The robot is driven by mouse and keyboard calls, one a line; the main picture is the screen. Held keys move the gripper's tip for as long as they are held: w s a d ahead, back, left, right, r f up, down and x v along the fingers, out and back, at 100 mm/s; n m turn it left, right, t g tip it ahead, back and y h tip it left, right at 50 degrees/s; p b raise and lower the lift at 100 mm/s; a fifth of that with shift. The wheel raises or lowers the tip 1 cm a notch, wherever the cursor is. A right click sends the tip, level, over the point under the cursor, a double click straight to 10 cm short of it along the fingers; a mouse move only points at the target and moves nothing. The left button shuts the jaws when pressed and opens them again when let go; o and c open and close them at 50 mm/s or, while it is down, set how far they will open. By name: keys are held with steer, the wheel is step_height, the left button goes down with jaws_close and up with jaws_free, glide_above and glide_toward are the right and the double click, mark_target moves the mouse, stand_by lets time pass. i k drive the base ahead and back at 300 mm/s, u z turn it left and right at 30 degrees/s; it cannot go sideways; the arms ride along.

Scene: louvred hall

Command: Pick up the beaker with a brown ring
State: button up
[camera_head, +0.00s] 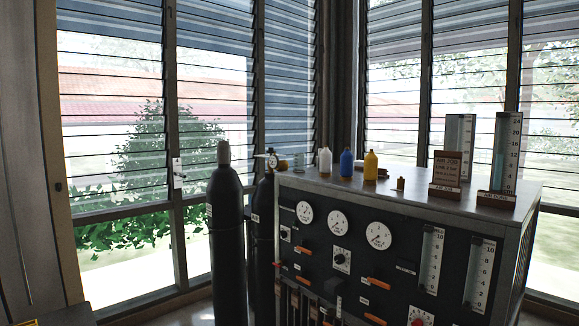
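A small, see-through, greenish vessel (299,162) stands at the back left edge of the cabinet top (320,180). It may be a beaker, but it is too small and faint to tell whether it has a brown ring. I see no other clear beaker. My gripper is not in view.
A white bottle (325,162), a blue bottle (346,163), a yellow bottle (370,166) and a small yellow-brown bottle (400,184) stand on the cabinet.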

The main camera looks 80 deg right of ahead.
mark_target(299, 157)
steer(key=z, duration=3.05)
steer(key=i, duration=2.2)
steer(key=u, duration=1.75)
